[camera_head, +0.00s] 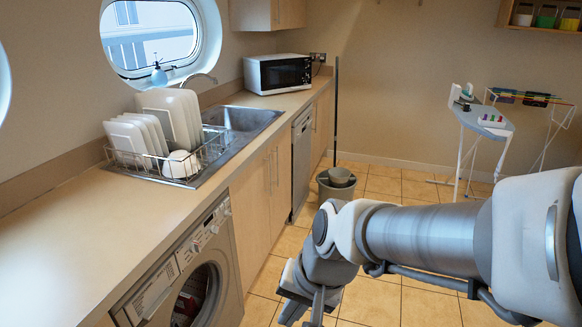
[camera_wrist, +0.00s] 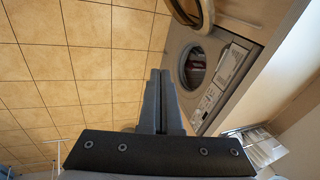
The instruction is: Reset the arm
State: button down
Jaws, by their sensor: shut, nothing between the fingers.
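My arm reaches in from the right in the head view and bends down at the elbow. My gripper (camera_wrist: 160,76) shows in the wrist view as two grey fingers side by side, shut with nothing between them. It is in the air over the tiled floor, in front of the washing machine (camera_head: 192,270). The gripper's lower part in the head view is partly cut off by the bottom edge. The washing machine also shows in the wrist view (camera_wrist: 213,75), to the right of the fingers.
The counter (camera_head: 50,240) runs along the left with a dish rack (camera_head: 190,165) of plates and a sink. A microwave (camera_head: 278,74) stands at its far end. A bucket (camera_head: 337,187) with a pole stands on the floor. An ironing board (camera_head: 486,122) is at the back right.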

jog(key=s+d+r+n+t+h+p, duration=0.1)
jog(key=s+d+r, duration=0.1)
jog(key=d+r, duration=0.4)
jog(key=s+d+r+n+t+h+p, duration=0.1)
jog(key=s+d+r+t+h+p, duration=0.1)
jog(key=d+r, duration=0.5)
jog(key=shift+s+d, duration=0.25)
jog(key=shift+d, duration=0.45)
jog(key=shift+w, duration=0.1)
